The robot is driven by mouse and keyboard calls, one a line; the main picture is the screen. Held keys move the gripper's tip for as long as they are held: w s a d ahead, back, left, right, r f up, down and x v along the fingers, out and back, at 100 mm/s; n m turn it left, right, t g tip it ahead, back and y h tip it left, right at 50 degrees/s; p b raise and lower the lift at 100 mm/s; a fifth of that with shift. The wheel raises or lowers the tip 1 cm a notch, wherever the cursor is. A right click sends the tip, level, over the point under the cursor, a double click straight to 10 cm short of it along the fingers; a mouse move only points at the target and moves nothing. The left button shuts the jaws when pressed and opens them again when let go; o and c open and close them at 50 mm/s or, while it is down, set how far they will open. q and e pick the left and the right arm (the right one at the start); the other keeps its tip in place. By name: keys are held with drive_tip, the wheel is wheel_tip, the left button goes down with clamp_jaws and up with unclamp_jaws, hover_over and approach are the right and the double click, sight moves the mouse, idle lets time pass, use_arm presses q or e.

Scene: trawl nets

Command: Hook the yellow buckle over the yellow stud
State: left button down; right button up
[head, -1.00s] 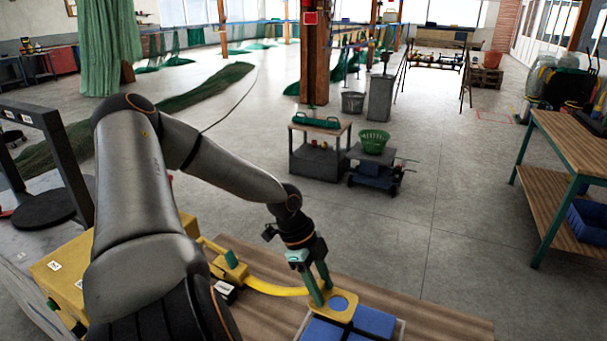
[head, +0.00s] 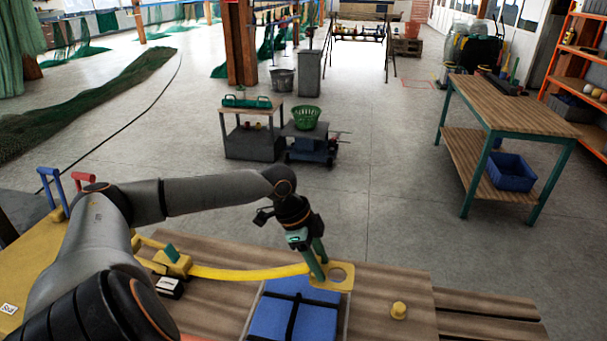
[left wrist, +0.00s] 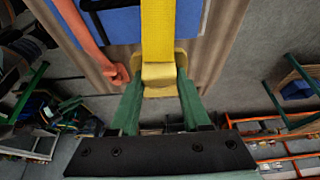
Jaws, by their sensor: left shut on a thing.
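The yellow buckle (head: 338,276) is a flat plate with a round hole, at the end of a yellow strap (head: 250,273). My left gripper (head: 320,270) is shut on the buckle at its strap end and holds it over the bench. In the left wrist view the green fingers (left wrist: 158,105) stand on either side of the yellow buckle (left wrist: 160,72); its hole is hidden there. The yellow stud (head: 398,310) stands upright on the bench to the right of the buckle, apart from it. My right gripper is not in view.
A blue strapped bundle (head: 285,318) lies on the wooden bench (head: 375,285) below the strap. A yellow ratchet with a green lever (head: 172,258) sits at the strap's left end. The bench around the stud is clear.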

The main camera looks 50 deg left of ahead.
use_arm(q)
drive_tip(key=w+d, duration=1)
drive_tip(key=w, duration=0.3)
drive_tip(key=f+b, duration=0.6)
drive_tip(key=f, duration=0.1)
drive_tip(key=f+b, duration=0.3)
drive_tip(key=f, duration=0.1)
drive_tip(key=shift+w+d+f, duration=0.2)
drive_tip(key=shift+w+d, duration=0.05)
wheel_tip(320, 180, down, 4)
drive_tip(key=shift+r+b, duration=0.2)
drive_tip(key=shift+b, duration=0.4)
drive_tip(key=shift+f, duration=0.75)
drive_tip(key=shift+c, duration=1.4)
unclamp_jaws()
